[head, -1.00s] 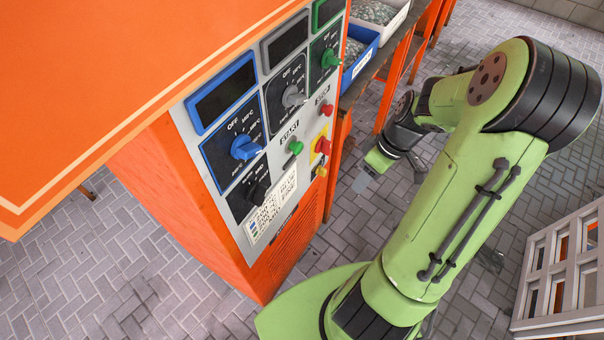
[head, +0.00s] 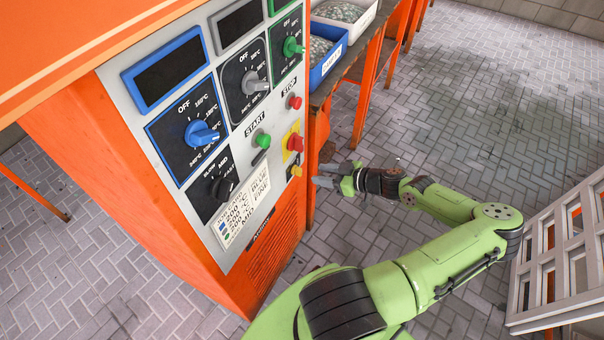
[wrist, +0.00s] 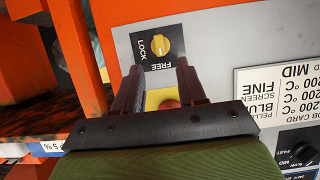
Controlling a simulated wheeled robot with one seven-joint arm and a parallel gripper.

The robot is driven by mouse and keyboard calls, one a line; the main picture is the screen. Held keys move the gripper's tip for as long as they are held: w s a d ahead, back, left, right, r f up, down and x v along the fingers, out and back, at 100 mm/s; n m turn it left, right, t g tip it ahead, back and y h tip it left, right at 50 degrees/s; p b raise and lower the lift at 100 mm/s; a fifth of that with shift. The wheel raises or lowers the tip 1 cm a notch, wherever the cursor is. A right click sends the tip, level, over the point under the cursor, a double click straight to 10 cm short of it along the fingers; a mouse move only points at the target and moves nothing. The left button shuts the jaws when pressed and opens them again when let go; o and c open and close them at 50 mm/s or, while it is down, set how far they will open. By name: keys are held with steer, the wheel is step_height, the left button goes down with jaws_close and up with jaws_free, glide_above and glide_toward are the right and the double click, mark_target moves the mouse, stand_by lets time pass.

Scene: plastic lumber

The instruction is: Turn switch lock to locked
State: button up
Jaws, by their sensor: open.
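The switch lock (wrist: 160,47) is a yellow knob on a black plate marked LOCK and FREE in the wrist view. Which mark the knob points at is too small to tell. In the head view the yellow knob (head: 296,171) sits low on the panel's right side, below the red button on its yellow plate. My gripper (head: 322,176) is open and empty, to the right of the knob and apart from it. In the wrist view my gripper's fingers (wrist: 160,78) stand apart, with the knob just beyond the tips, between them.
A red button on a yellow plate (head: 295,143) is close above the lock. Start (head: 262,141) and stop (head: 295,102) buttons and several dials are on the same grey panel. Bins stand on a bench (head: 349,77) behind. A white rack (head: 560,262) is at the right. Paved floor lies between.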

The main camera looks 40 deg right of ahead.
mark_target(297, 171)
steer(key=b+x, duration=0.1)
steer(key=x, duration=0.6)
steer(key=shift+w, duration=0.2)
steer(key=shift+a+f, duration=0.1)
steer(key=shift+f, duration=0.05)
steer(key=c, duration=0.7)
